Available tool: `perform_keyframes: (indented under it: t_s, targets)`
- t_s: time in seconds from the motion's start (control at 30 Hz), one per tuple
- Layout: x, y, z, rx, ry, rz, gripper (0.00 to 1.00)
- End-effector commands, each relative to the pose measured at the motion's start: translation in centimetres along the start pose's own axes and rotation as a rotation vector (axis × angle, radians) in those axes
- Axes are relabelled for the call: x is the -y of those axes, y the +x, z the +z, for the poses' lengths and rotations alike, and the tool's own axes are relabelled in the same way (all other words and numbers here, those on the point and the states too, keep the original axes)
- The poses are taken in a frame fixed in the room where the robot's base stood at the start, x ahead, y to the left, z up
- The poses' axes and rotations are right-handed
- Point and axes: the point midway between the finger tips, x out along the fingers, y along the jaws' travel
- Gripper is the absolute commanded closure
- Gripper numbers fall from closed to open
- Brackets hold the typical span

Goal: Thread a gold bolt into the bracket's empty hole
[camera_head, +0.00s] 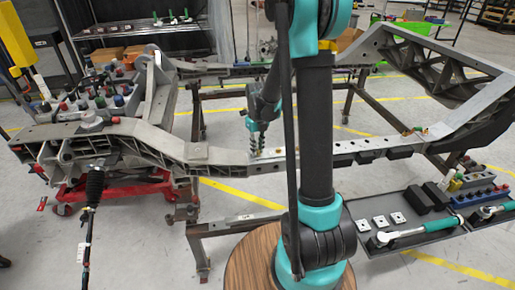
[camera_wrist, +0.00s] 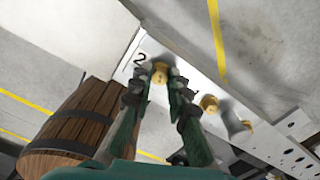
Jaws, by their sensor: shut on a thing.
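In the wrist view my gripper (camera_wrist: 160,80) is shut on a gold bolt (camera_wrist: 160,73), whose head shows between the two dark ribbed fingertips. The held bolt is over the pale bracket surface (camera_wrist: 128,66), beside a printed "2". Whether its shank is inside a hole is hidden. Another gold bolt (camera_wrist: 208,103) stands farther right on the same surface, near a partly covered mark. In the head view my gripper (camera_head: 256,142) points down at the near chassis rail; the bolt is too small to make out there.
The grey chassis rail (camera_head: 220,153) runs across the view on a metal stand. A wooden barrel-like thing (camera_wrist: 85,115) is left of my gripper in the wrist view. A tool tray (camera_head: 410,236) with a ratchet and square plates sits at right. Small holes line the rail (camera_wrist: 290,151).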

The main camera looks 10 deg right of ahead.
Motion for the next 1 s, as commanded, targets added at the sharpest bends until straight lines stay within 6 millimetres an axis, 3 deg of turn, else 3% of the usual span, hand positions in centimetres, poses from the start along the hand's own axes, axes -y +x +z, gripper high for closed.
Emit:
perform_keyframes:
  t_s: [0.2, 0.23, 0.4, 0.73, 1.0]
  targets:
    - [-0.1, 0.1, -0.2, -0.004, 0.004, 0.001, 1.00]
    - [-0.1, 0.1, -0.2, -0.004, 0.004, 0.001, 0.80]
    - [-0.1, 0.1, -0.2, -0.003, 0.003, 0.001, 0.60]
    - [0.0, -0.1, -0.1, -0.001, 0.002, 0.000, 0.60]
    - [0.0, -2.1, -0.1, 0.000, 0.001, 0.000, 0.60]
